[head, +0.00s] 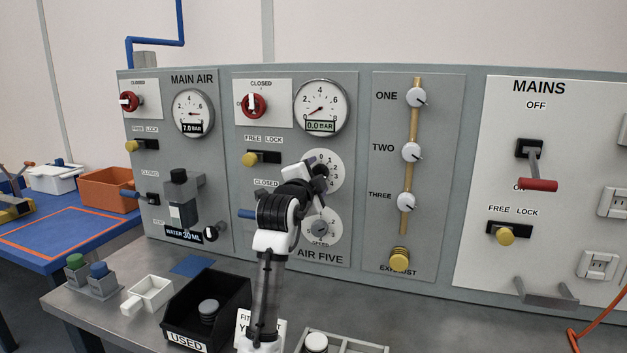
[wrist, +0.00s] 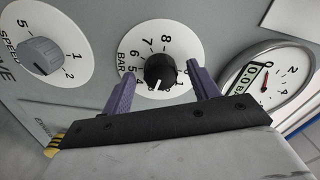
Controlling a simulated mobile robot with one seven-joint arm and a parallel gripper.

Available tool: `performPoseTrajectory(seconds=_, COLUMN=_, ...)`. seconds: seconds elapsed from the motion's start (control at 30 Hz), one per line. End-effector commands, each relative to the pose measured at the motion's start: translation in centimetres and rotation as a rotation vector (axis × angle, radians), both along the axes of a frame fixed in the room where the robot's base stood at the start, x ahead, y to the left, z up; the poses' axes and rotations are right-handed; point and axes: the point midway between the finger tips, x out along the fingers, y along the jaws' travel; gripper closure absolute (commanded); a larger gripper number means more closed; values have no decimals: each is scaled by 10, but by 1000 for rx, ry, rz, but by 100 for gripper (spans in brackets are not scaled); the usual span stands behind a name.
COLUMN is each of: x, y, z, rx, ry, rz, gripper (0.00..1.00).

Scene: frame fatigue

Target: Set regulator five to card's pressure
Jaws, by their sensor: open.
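On the AIR FIVE panel, the regulator's BAR dial (head: 326,164) is partly hidden by my arm in the head view. In the wrist view, its black knob (wrist: 160,70) sits on a white numbered dial plate (wrist: 147,44); the knob's white mark points toward the picture's bottom. My gripper (wrist: 161,88) is open, its purple fingers on either side of the knob with gaps visible. The panel's gauge (head: 320,108) reads 0.0 BAR; it also shows in the wrist view (wrist: 262,88). A white card (head: 243,322) on the bench is mostly hidden behind my arm, its text unreadable.
The red valve (head: 254,105) stands under a CLOSED label. A grey SPEED dial (head: 320,230) is below the BAR dial. The MAIN AIR gauge (head: 194,113) reads 7.0 BAR. A black USED bin (head: 187,341) and white scoop (head: 147,294) stand on the bench.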

Motion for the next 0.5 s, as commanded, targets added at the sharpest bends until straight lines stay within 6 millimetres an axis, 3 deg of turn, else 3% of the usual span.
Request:
performPoseTrajectory(seconds=0.17, x=-14, y=6, z=-1, rx=-1, ry=-2, rz=2, gripper=40)
performPoseTrajectory(seconds=0.5, x=-85, y=29, z=-2, rx=0, ry=-3, rz=2, gripper=40)
